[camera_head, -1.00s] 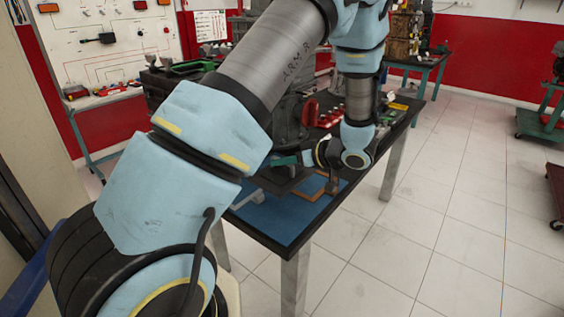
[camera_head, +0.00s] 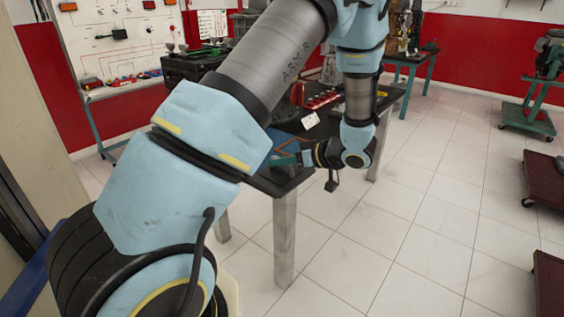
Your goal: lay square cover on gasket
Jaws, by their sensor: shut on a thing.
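My gripper (camera_head: 289,161) is at the end of my arm, near the table's front corner. Its fingers are small and partly hidden behind my forearm. It is shut on a dark flat plate, the square cover (camera_head: 281,178), of which only part shows. The cover appears to be at the front edge of the table; I cannot tell its height above it. The cover and gasket look apart.
The dark-topped table (camera_head: 262,184) has metal legs (camera_head: 285,240). Red parts (camera_head: 322,100) and a small white card (camera_head: 310,121) are on it past the gasket. A dark red cart (camera_head: 545,178) stands at right. The tiled floor between is clear.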

